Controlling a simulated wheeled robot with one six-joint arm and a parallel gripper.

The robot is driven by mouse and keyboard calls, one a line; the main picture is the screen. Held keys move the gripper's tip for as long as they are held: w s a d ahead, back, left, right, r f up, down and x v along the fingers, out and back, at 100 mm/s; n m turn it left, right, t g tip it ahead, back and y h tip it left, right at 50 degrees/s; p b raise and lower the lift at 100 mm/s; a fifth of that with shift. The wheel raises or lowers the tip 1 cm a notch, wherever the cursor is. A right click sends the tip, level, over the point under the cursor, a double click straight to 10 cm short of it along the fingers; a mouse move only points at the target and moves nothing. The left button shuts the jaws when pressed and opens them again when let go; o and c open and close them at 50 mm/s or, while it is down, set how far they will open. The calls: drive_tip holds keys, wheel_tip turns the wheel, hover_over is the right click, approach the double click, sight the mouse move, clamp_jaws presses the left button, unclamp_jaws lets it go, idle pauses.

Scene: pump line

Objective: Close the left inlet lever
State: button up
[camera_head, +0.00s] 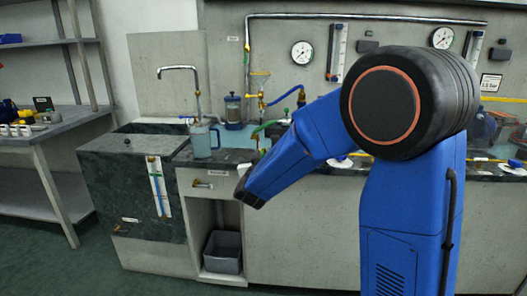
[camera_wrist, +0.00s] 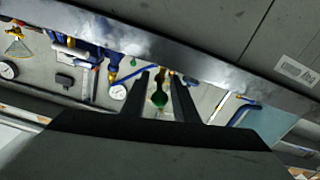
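I cannot tell for sure which part is the left inlet lever. In the head view a green handle-like part (camera_head: 268,125) sits low among the pipework, left of my blue arm. In the wrist view a green part (camera_wrist: 159,97) shows between the two dark fingers of my gripper (camera_wrist: 161,74). The fingers are apart, with nothing seen gripped; whether they touch the green part is unclear. A blue valve body (camera_wrist: 113,63) is to their left.
A tap (camera_head: 181,70) stands over the sink at left, with a blue-grey jug (camera_head: 204,140) beside it. Gauges (camera_head: 302,52) and flow tubes hang on the back panel. A grey bin (camera_head: 223,252) sits under the counter. My arm hides much of the bench.

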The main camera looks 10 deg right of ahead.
drive_tip(key=shift+x, duration=1.8)
drive_tip(key=shift+c, duration=0.4)
clamp_jaws()
drive_tip(key=shift+h, duration=0.3)
drive_tip(key=shift+m+g+h, duration=0.6)
drive_tip(key=shift+m+h, duration=0.2)
drive_tip(key=shift+m+g+h, duration=0.5)
drive_tip(key=shift+m+h, duration=0.2)
drive_tip(key=shift+h, duration=0.3)
drive_tip(key=shift+d, duration=0.1)
